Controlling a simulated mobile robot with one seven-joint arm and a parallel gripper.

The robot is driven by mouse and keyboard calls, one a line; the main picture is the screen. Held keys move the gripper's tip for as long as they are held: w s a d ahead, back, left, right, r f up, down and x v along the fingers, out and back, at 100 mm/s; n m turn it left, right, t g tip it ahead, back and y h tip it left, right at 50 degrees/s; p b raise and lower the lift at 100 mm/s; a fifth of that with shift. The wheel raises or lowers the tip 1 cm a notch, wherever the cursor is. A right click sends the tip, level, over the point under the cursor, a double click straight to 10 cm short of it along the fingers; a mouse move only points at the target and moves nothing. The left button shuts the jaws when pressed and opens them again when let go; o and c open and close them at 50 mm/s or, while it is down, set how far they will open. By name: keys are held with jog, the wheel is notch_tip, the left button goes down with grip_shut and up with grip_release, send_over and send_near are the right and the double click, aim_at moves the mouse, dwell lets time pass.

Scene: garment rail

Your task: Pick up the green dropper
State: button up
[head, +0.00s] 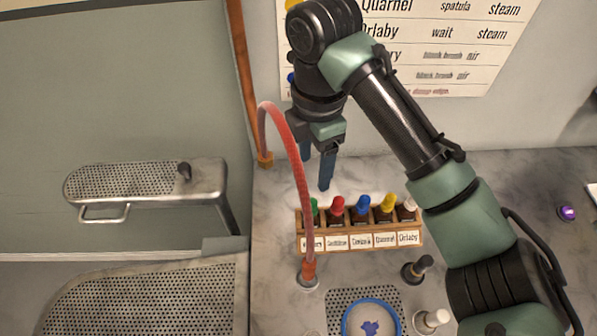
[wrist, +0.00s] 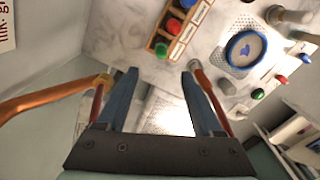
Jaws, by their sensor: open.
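The green dropper (head: 314,208) stands in the leftmost slot of a wooden rack (head: 350,249), partly hidden behind the red hose in the head view. In the wrist view its green cap (wrist: 161,50) shows just beyond the fingertips, roughly between them. Red, blue, yellow and white droppers stand in the other slots, to its right in the head view. My gripper (head: 316,172) is open and empty, pointing down, above and behind the rack's left end. Both blue fingers also show in the wrist view (wrist: 159,74), apart from the dropper.
A red hose (head: 300,180) arcs from a copper pipe down to the counter, in front of the rack's left end. A blue-rimmed dish (head: 344,322), a black-topped item (head: 417,268) and a white knob (head: 432,319) are in front. The counter right of the arm is mostly clear.

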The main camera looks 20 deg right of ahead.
aim_at(312, 200)
notch_tip(312, 200, down, 7)
jog(key=shift+s+r+b, duration=0.1)
jog(key=shift+b, duration=0.6)
jog(key=shift+f+p, duration=0.45)
jog(key=shift+f, duration=2.5)
grip_shut()
